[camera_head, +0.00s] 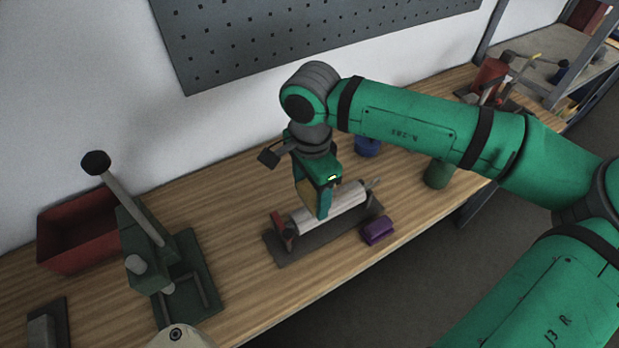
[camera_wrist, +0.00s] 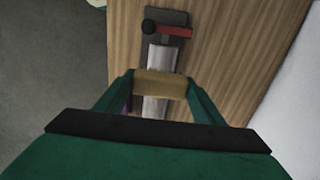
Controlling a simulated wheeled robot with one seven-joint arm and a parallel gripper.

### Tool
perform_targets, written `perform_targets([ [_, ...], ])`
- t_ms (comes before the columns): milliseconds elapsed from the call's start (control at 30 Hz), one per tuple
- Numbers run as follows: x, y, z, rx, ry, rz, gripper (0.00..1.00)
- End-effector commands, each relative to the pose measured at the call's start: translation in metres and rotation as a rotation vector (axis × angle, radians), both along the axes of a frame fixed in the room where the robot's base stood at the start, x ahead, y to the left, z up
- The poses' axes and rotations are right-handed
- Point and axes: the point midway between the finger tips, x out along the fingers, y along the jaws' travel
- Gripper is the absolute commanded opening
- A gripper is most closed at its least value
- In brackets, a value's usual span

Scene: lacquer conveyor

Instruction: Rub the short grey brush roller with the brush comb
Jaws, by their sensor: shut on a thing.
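The short grey brush roller (camera_head: 345,197) lies on a dark base plate (camera_head: 292,252) on the wooden bench. It also shows in the wrist view (camera_wrist: 160,60), running away under my gripper. My gripper (camera_head: 314,204) is above the roller, pointing down. It is shut on a tan block, the brush comb (camera_wrist: 160,84), which spans the space between the two fingers and lies across the roller. In the head view the comb is mostly hidden by a finger. The comb is over or on the roller; I cannot tell whether they touch. The roller's middle is partly hidden.
A purple block (camera_head: 378,230) lies just right of the base plate. A red bracket (camera_head: 280,224) stands at the roller's left end. A green lever press (camera_head: 160,250) and red bin (camera_head: 75,232) are at left. Blue (camera_head: 367,146) and green (camera_head: 437,174) containers stand behind and right.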

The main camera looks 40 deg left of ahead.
Motion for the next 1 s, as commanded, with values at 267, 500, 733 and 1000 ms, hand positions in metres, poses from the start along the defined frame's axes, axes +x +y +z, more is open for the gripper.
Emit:
perform_targets([
  [267,-0.001,0.004,0.026,0.000,-0.002,0.008,0.41],
  [500,-0.002,0.005,0.046,0.002,-0.002,0.010,0.41],
  [733,-0.003,0.005,0.051,0.001,0.000,0.013,0.41],
  [1000,-0.004,0.006,0.051,0.001,-0.001,0.015,0.41],
])
